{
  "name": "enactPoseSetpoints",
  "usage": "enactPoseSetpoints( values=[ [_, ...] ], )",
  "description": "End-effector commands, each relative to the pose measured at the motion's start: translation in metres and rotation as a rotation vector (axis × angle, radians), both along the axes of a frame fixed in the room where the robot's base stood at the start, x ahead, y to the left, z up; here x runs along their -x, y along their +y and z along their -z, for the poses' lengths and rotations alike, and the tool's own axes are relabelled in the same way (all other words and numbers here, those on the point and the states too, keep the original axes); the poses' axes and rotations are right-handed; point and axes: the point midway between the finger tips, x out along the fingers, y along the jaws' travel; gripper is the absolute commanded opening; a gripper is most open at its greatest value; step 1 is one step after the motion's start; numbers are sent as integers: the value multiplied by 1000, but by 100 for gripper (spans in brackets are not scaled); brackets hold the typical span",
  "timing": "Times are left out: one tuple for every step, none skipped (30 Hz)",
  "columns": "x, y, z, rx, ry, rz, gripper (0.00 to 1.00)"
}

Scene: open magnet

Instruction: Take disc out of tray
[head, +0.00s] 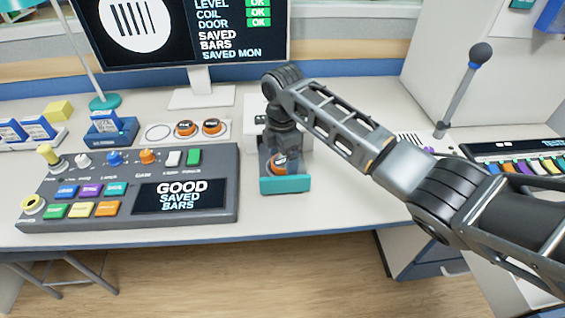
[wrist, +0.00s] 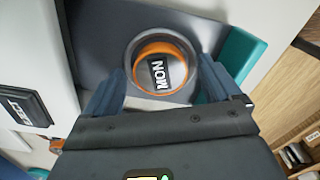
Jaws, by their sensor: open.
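The disc (wrist: 152,62) is orange with a dark label reading "MON". It lies in a round recess of the grey tray (wrist: 100,38), which has a teal front (head: 285,185). In the head view the disc (head: 279,163) shows partly below my gripper (head: 281,150), and the arm hides the rest of the tray's back. In the wrist view my gripper (wrist: 165,95) is open, with one finger on each side of the disc's near edge. The fingers look apart from the disc. Their height above it is hard to tell.
Two orange discs (head: 186,128) lie on the desk left of the tray's white unit (head: 252,112). A grey control console (head: 130,190) stands at the left, its screen reading "GOOD SAVED BARS". A monitor (head: 180,35) stands behind. A lever (head: 463,90) rises at the right.

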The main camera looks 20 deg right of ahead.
Motion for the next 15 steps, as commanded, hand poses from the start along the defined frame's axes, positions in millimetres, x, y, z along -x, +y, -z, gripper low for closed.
enactPoseSetpoints(
  values=[
    [0,0,1,0,0,0,90],
    [0,0,1,0,0,0,90],
    [0,0,1,0,0,0,90],
    [0,0,1,0,0,0,90],
    [0,0,1,0,0,0,90],
    [0,0,1,0,0,0,89],
    [0,0,1,0,0,0,87],
    [0,0,1,0,0,0,84],
    [0,0,1,0,0,0,80],
    [0,0,0,0,0,0,77],
    [0,0,0,0,0,0,74],
    [0,0,0,0,0,0,70],
    [0,0,0,0,0,0,67],
    [0,0,0,0,0,0,65],
    [0,0,0,0,0,0,61]
  ],
)
